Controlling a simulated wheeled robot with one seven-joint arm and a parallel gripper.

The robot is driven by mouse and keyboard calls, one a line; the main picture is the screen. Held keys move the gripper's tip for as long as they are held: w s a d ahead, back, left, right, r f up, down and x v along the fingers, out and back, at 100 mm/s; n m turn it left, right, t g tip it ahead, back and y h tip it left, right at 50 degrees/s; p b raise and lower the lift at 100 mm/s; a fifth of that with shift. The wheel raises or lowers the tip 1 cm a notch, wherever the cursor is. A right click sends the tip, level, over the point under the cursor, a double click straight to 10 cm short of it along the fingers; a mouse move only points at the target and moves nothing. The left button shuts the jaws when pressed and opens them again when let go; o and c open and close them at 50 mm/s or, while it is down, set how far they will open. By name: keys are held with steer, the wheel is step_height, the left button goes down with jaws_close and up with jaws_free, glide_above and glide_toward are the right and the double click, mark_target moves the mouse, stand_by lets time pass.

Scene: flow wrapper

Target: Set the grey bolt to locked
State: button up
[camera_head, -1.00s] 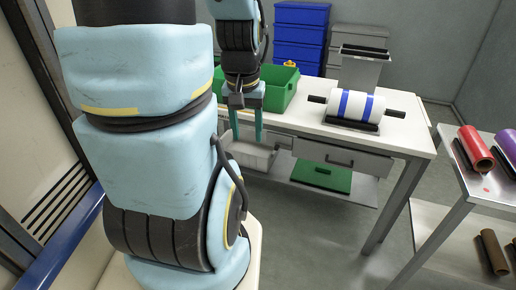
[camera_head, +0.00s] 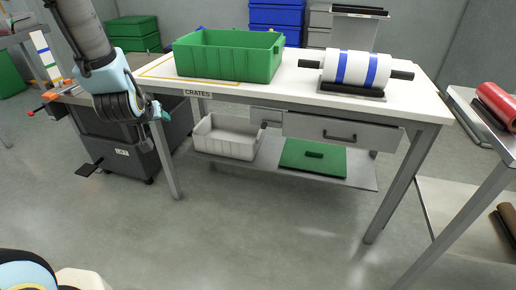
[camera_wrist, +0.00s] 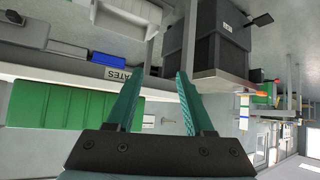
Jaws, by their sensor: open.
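I cannot pick out a grey bolt in either view. My gripper (camera_head: 158,110) is at the left in the head view, small and partly end-on, beside the left front of the white table and above the dark bin. In the wrist view my gripper (camera_wrist: 157,76) shows two teal fingers spread apart with nothing between them. The table edge with its "CRATES" label lies beyond the fingers there.
The white table (camera_head: 225,92) carries a green crate (camera_head: 228,55) and a white-and-blue roll (camera_head: 350,69) on a stand. A dark wheeled bin (camera_head: 122,150) stands at its left. A red-handled fixture (camera_head: 45,101) is further left. The floor in front is clear.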

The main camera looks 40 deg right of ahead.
steer(key=s+d+f+m+t+h+b, duration=0.15)
steer(key=s+d+f+h+b, duration=0.3)
steer(key=d+f, duration=0.55)
steer(key=m+h+b, duration=0.4)
steer(key=h+b, duration=0.1)
steer(key=b, duration=0.1)
glide_toward(263, 127)
steer(key=b+x, duration=0.1)
steer(key=x, duration=0.8)
steer(key=shift+w, duration=0.1)
jaws_close()
